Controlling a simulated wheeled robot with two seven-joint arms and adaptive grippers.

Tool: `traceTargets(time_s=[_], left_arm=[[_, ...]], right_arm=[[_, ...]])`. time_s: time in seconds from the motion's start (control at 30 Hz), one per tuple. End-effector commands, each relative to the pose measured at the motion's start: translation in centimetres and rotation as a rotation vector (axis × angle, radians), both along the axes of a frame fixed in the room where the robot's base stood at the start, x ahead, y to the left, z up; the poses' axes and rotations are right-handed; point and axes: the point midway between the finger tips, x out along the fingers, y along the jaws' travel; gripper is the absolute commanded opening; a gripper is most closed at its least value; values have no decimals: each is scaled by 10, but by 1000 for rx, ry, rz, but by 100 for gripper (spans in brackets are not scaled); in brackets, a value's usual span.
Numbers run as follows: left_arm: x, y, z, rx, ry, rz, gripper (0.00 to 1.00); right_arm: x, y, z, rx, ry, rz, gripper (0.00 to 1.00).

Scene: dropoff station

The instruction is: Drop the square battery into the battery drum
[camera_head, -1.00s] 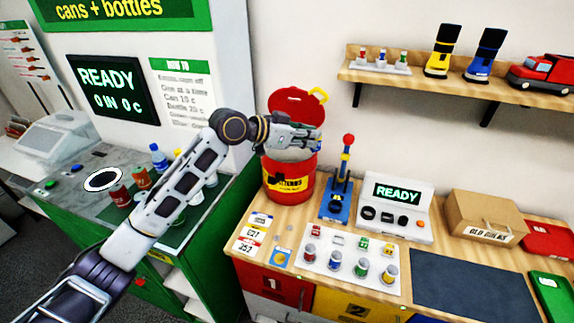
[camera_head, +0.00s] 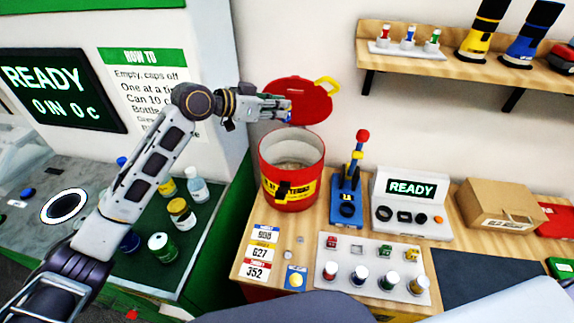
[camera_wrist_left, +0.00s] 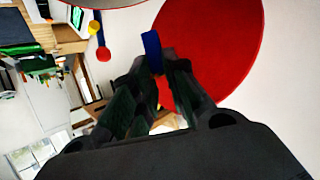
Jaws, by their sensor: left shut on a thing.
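The battery drum (camera_head: 288,190) is a red bucket with a yellow label, standing open on the wooden bench. Its red lid (camera_head: 312,103) is tipped up behind the mouth and also fills much of the left wrist view (camera_wrist_left: 215,45). My left gripper (camera_head: 284,108) is above the drum's back rim, in front of the lid. It is shut on a small blue piece, probably the square battery (camera_wrist_left: 152,50), which sticks out past the fingertips. Fingers hide most of the piece in the head view. My right gripper is not in view.
Right of the drum stand a blue lever press (camera_head: 346,205), a grey READY device (camera_head: 411,205) and a white tray (camera_head: 345,287) of small batteries. A shelf (camera_head: 430,66) hangs above. Bottles and cans stand on the green counter (camera_head: 205,235) at left.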

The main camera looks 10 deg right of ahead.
Motion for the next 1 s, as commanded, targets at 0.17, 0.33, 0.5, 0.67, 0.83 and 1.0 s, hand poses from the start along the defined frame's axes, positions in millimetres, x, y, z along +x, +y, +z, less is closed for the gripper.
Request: traceTargets(time_s=[0.17, 0.33, 0.5, 0.67, 0.83, 1.0], left_arm=[[0, 0, 0, 0, 0, 0, 0], [0, 0, 0, 0, 0, 0, 0], [0, 0, -1, 0, 0, 0, 0], [0, 0, -4, 0, 0, 0, 0], [0, 0, -12, 0, 0, 0, 0], [0, 0, -22, 0, 0, 0, 0]], right_arm=[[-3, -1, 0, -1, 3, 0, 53], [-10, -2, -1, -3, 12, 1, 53], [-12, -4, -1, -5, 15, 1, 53], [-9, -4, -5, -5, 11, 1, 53], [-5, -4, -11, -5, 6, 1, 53], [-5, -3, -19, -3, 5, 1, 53]])
